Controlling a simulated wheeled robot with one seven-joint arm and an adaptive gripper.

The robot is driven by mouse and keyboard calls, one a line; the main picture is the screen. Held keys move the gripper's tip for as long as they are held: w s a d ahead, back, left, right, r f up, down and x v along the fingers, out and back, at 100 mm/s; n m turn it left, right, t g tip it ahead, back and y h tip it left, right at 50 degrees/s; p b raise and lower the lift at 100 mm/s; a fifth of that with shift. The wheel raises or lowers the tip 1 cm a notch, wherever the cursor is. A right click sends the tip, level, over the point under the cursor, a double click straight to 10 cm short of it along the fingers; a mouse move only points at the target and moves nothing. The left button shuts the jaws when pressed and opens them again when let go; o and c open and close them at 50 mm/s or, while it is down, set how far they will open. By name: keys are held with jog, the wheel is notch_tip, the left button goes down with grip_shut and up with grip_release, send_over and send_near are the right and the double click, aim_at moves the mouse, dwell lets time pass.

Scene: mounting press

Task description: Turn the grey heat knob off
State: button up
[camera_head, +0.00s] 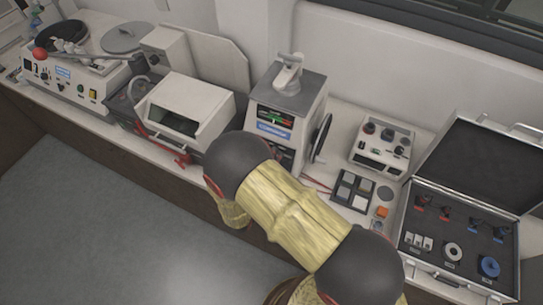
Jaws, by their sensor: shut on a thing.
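The mounting press (286,100) appears to be the upright cream unit with a dark top, a green-lit display and a blue label. A dark handwheel (321,138) is on its right side. My arm crosses in front of its lower front and hides part of it. I cannot make out a grey heat knob on the visible part of the press. A small cream control box (381,147) to the right carries several dark knobs, but I cannot tell whether one is the heat knob. My gripper does not show; only links of my arm are visible.
An open case (459,263) with fittings stands at the right. A dark sample tray (353,190) lies before the control box. A cutting machine (188,110) and a polisher (75,70) stand left along the bench. The floor at lower left is clear.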

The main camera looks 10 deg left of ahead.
jog(key=shift+f, duration=0.1)
dwell(0.3)
jog(key=o, duration=1.2)
jog(key=shift+c, duration=0.2)
jog(key=shift+s, duration=0.1)
jog(key=v, duration=1.2)
